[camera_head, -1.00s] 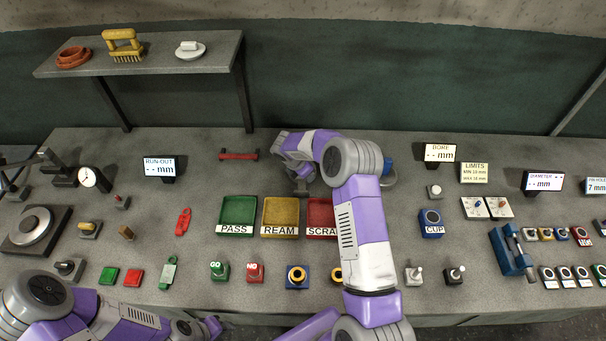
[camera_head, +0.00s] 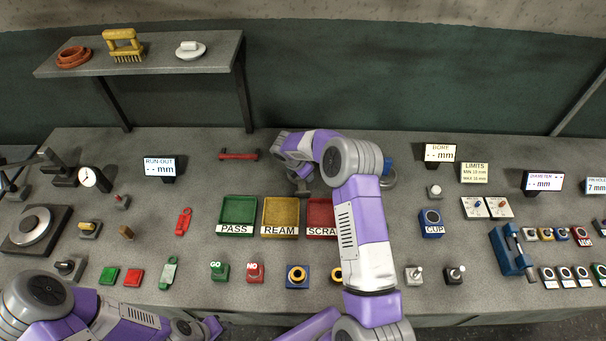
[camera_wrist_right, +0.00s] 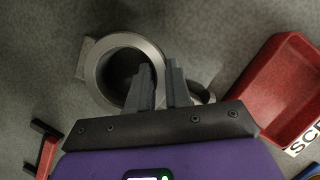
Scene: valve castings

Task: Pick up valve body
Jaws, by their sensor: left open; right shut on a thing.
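The valve body (camera_wrist_right: 91,73) is a grey metal casting with a round open bore and a flat lug at its left. In the right wrist view it fills the upper left, beside the red SCRAP tray (camera_wrist_right: 283,80). My right gripper (camera_wrist_right: 164,80) is shut on its ring wall, one finger inside the bore and one outside. In the head view my right arm hides most of the casting and the fingers. My left gripper (camera_head: 213,327) is open and empty at the bottom edge, away from the casting.
Green PASS (camera_head: 238,211) and yellow REAM (camera_head: 280,214) trays stand in front of my right gripper. GO (camera_head: 219,272) and NO (camera_head: 255,273) gauges stand near the front edge. A blue CUP block (camera_head: 432,224) stands at right.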

